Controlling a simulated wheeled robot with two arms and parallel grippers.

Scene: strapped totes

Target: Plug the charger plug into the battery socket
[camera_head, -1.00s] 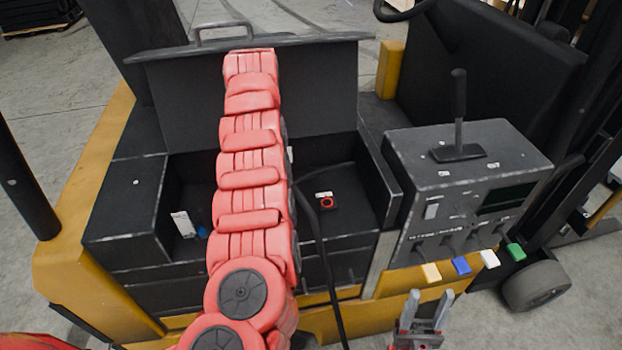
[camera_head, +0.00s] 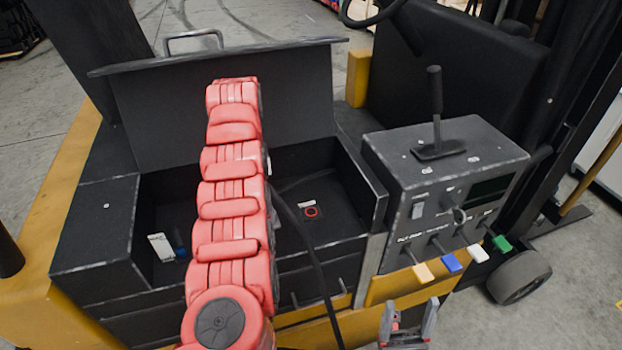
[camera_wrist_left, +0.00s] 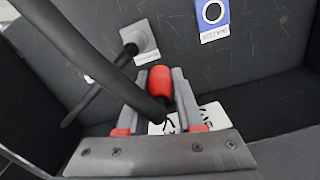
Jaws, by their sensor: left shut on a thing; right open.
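My left gripper (camera_wrist_left: 160,100) is shut on a red plug (camera_wrist_left: 160,82) with a thick black cable, inside the dark battery compartment (camera_head: 365,190). In the head view my red-covered left arm hides this gripper and the plug. A red-ringed socket (camera_head: 311,212) with a white label shows on the right of the compartment. The left wrist view shows a blue plate (camera_wrist_left: 213,16) with a dark round centre; I cannot tell if it is the battery socket. The plug looks apart from it. My right gripper (camera_head: 408,322) is open and empty at the bottom edge.
The compartment lid (camera_head: 225,105) stands raised behind my left arm. A control box (camera_head: 440,180) with a lever stands to the right. The black cable (camera_head: 318,265) hangs over the front edge. In the left wrist view, a grey plate (camera_wrist_left: 142,42) holds a black fitting.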

